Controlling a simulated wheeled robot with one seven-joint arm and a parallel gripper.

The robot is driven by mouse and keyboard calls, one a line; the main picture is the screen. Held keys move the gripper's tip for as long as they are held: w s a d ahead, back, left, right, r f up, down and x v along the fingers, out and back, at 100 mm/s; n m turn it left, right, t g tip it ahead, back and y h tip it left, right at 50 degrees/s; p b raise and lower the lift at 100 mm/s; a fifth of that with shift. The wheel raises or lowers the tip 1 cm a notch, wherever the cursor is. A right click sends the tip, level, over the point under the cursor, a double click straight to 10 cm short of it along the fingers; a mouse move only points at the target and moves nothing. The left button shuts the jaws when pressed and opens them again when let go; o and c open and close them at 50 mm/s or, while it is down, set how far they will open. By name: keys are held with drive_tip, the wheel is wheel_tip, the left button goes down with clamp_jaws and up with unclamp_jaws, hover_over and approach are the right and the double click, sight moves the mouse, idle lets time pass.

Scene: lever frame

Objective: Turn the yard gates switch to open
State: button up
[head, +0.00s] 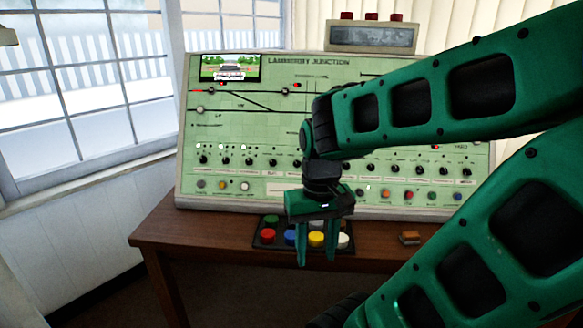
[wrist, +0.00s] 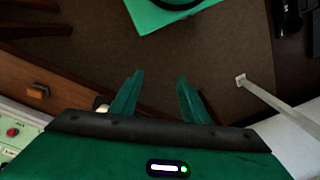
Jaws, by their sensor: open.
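The pale green control panel (head: 230,130), titled "Laminersby Junction" as far as I can read, stands on a wooden desk. A row of small black switches (head: 248,162) runs across its lower half, with coloured knobs below. Their labels are too small to read, so I cannot tell which is the yard gates switch. My gripper (head: 317,262) is open and empty, pointing down in front of the desk's button box. In the wrist view its green fingers (wrist: 157,90) are apart with nothing between them. My arm hides the panel's middle and right parts.
A dark box with coloured push buttons (head: 268,237) sits on the desk (head: 160,225) before the panel. A small brown block (head: 410,237) lies to its right, also visible in the wrist view (wrist: 38,92). A grey box with red tops (head: 372,38) stands behind. A window is left.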

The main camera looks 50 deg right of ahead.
drive_tip(key=n+t+h, duration=0.6)
drive_tip(key=n+h, duration=0.8)
drive_tip(key=n, duration=0.5)
approach(297, 164)
drive_tip(key=x, duration=0.8)
drive_tip(key=shift+w, duration=0.1)
drive_tip(key=shift+c, duration=0.7)
drive_tip(key=c, duration=0.9)
